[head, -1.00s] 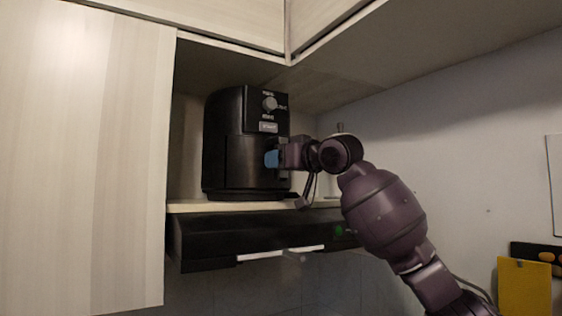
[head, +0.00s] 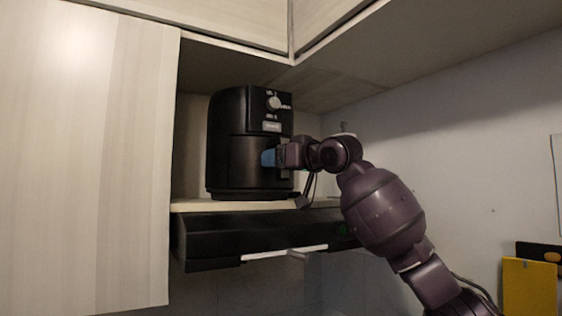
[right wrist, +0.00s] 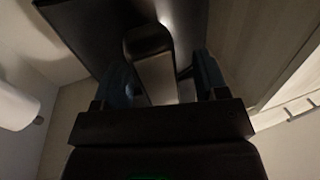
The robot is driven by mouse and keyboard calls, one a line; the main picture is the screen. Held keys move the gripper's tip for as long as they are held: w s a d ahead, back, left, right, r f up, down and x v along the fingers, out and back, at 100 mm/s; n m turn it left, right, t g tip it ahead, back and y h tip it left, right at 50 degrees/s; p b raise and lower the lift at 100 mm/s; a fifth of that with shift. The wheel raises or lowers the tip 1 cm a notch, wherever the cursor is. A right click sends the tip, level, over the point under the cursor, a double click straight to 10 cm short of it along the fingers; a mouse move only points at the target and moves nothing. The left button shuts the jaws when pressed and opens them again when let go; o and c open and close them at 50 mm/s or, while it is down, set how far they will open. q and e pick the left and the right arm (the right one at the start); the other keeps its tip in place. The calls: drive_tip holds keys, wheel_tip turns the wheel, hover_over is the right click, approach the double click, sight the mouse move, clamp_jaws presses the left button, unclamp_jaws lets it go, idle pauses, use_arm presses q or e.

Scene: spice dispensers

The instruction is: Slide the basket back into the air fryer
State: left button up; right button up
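The black air fryer (head: 228,120) stands upright on a shelf, with a dial on its upper front. Its basket front (head: 240,162) is on the lower half and looks roughly flush with the body; a small gap cannot be ruled out. My right gripper (head: 268,158) is at the basket front and covers the handle in the head view. In the right wrist view, the handle (right wrist: 155,70) lies between the blue fingers of my right gripper (right wrist: 163,82). The fingers are apart, with a gap visible on the right side of the handle. My left gripper is not in view.
The shelf (head: 190,206) sits above a black range hood (head: 215,238) with a pale front strip. A wooden cabinet door (head: 85,150) is on the left, and cabinets close off the space above. A yellow item (head: 528,287) is at lower right.

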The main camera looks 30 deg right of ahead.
drive_tip(key=shift+f, duration=0.1)
drive_tip(key=shift+s+d, duration=0.1)
drive_tip(key=shift+s, duration=0.1)
use_arm(q)
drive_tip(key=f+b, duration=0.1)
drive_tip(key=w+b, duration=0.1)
drive_tip(key=b, duration=0.1)
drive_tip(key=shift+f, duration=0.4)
use_arm(e)
drive_tip(key=v, duration=1)
drive_tip(key=shift+s, duration=0.2)
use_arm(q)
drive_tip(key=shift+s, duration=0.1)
use_arm(e)
drive_tip(key=shift+d, duration=0.1)
